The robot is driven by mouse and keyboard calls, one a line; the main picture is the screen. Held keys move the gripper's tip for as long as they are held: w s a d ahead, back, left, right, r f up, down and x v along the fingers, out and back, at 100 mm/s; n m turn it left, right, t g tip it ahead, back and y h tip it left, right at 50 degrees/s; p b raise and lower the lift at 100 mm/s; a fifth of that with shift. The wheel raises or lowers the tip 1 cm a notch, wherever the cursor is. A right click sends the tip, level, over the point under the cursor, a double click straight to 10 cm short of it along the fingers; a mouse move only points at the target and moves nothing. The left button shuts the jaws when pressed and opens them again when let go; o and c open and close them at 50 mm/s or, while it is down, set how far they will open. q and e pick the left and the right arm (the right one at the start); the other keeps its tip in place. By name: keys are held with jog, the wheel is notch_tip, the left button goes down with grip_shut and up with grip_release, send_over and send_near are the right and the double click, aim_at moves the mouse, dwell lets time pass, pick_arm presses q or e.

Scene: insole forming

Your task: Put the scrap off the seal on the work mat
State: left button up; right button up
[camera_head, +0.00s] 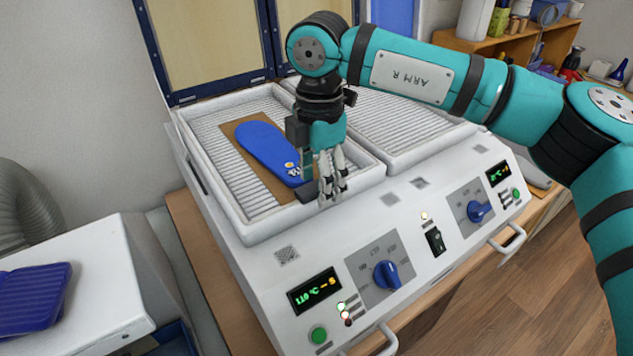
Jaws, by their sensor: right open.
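My right gripper (332,188) points down over the front rim of the left tray (258,232) of the white forming machine, fingers apart and empty as far as I can see. A small dark piece (307,193) shows at the tray's front rim, just left of the fingers; it may be the scrap on the seal, but it is partly hidden and I cannot tell for sure. A blue insole (262,146) lies on a brown board (238,128) in this tray, with small white and yellow marks near its front end. I cannot make out a work mat with certainty. My left gripper is out of view.
The right tray (395,125) of the machine looks empty. Knobs (386,275) and handles stick out at the machine's front. A white unit with a blue ribbed piece (30,298) stands at the lower left. A wooden shelf (550,50) is at the back right.

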jog(key=c, duration=0.8)
jog(key=shift+r, duration=0.1)
